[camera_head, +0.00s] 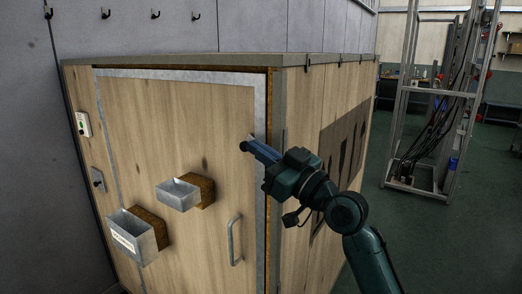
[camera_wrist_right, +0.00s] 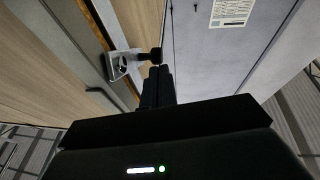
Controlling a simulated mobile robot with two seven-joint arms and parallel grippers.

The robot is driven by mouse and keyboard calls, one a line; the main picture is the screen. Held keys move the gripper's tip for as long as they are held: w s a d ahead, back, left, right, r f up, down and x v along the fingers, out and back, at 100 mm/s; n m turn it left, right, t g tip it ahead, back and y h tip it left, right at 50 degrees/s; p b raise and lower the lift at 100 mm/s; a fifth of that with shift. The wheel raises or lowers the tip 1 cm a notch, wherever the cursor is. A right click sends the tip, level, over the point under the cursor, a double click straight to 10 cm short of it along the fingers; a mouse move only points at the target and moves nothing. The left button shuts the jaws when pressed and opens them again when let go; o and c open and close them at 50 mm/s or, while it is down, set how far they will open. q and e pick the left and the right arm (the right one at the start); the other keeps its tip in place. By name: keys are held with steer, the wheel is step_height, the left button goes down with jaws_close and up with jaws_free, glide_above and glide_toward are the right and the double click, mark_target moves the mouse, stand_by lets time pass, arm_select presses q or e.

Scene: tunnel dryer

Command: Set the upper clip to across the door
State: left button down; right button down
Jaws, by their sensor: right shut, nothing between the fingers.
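The wooden door (camera_head: 150,150) of a large wooden cabinet fills the left and middle of the head view. Its upright handle (camera_head: 234,241) is at the lower right of the door. The upper clip (camera_wrist_right: 122,64) shows in the right wrist view as a metal plate with a dark knob by the door's edge strip; in the head view my gripper largely hides it. My right gripper (camera_head: 250,149) is shut and empty at the door's right edge. In the wrist view its fingertips (camera_wrist_right: 159,73) are right by the knob; I cannot tell whether they touch. My left gripper is out of view.
Two small metal boxes on cork-coloured blocks, an upper one (camera_head: 178,194) and a lower one (camera_head: 137,236), stick out from the door. A switch (camera_head: 83,124) is on the left post. A metal rack (camera_head: 430,110) stands at right, with open floor (camera_head: 440,240) before it.

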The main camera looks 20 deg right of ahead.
arm_select(q)
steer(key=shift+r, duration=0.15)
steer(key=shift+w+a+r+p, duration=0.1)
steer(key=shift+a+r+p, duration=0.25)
steer(key=shift+p, duration=0.6)
arm_select(e)
steer(key=shift+w+g+h, duration=0.1)
steer(key=shift+g+h, duration=0.2)
steer(key=shift+g, duration=0.2)
